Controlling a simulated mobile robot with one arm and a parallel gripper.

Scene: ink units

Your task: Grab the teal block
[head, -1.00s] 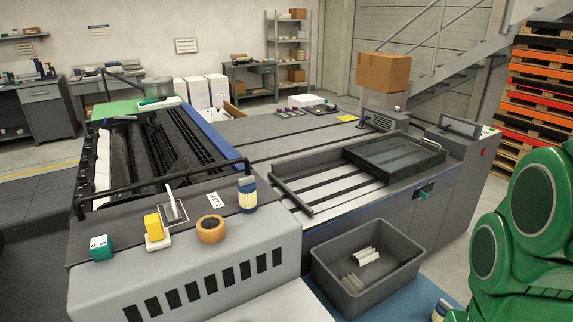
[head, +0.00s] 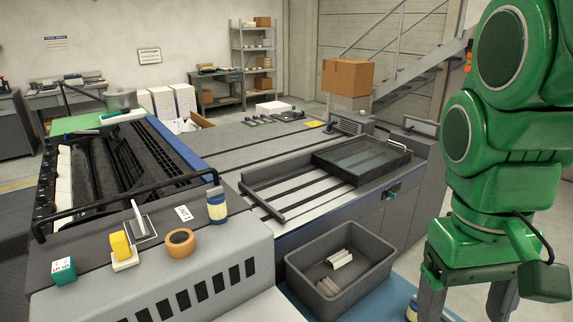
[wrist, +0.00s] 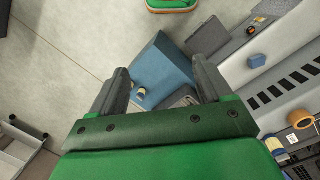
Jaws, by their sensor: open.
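The teal block (head: 64,270), with white and red marks on its faces, sits on the dark top of the grey machine at the lower left of the head view. I cannot make it out in the wrist view. My gripper (head: 465,300) hangs at the lower right of the head view, far to the right of the block, beyond the grey bin. In the wrist view its two dark fingers (wrist: 162,82) are apart with nothing held between them, above the floor and a blue surface.
Near the block are a yellow block on a white base (head: 121,246), a tape roll (head: 180,242) and a blue-and-cream bottle (head: 216,206). A black rail (head: 130,190) runs behind them. The grey bin (head: 302,290), holding pale pieces, stands between my gripper and the machine top.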

